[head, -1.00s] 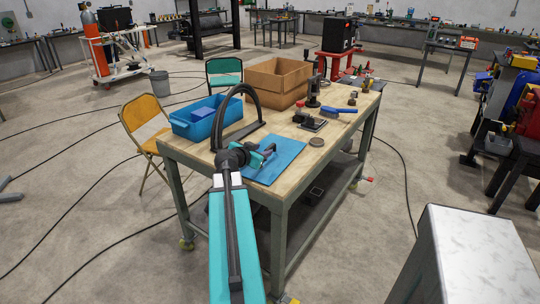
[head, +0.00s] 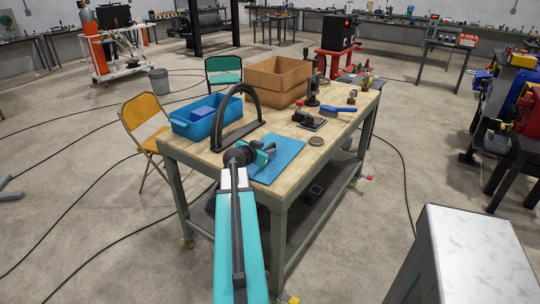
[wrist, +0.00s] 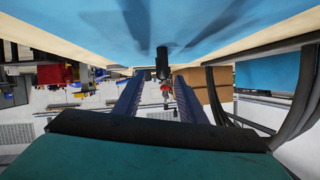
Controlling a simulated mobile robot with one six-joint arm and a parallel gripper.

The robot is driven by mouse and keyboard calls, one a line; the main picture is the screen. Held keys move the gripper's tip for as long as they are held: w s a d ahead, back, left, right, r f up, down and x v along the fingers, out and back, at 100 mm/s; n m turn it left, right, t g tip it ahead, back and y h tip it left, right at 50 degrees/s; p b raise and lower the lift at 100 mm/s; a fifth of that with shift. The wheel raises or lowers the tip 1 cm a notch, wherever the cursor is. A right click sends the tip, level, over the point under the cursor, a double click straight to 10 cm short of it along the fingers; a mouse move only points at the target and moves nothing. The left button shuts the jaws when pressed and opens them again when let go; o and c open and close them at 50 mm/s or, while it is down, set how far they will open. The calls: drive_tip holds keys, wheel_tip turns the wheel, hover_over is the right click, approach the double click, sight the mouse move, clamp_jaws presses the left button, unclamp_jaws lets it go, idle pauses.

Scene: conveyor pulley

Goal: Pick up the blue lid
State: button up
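A flat blue sheet (head: 287,160), which I take as the blue lid, lies on the near half of the wooden workbench. My gripper (head: 270,150) is over its left part, and my arm hides some of it. The wrist view is upside down; there the blue surface (wrist: 230,20) fills the top, with finger shadows on it. The two fingers of my gripper (wrist: 158,90) are spread with a clear gap between them. Nothing is held, and the fingers appear apart from the sheet.
A black arch (head: 217,120) stands close behind my gripper. A cardboard box (head: 275,90), a blue-handled brush (head: 337,110) and a dark disc (head: 317,141) are also on the workbench (head: 185,152).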

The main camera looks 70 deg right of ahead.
sight(267, 148)
drive_tip(key=shift+p+x, duration=1)
drive_tip(key=shift+x, duration=1.4)
drive_tip(key=shift+w, duration=0.1)
clamp_jaws()
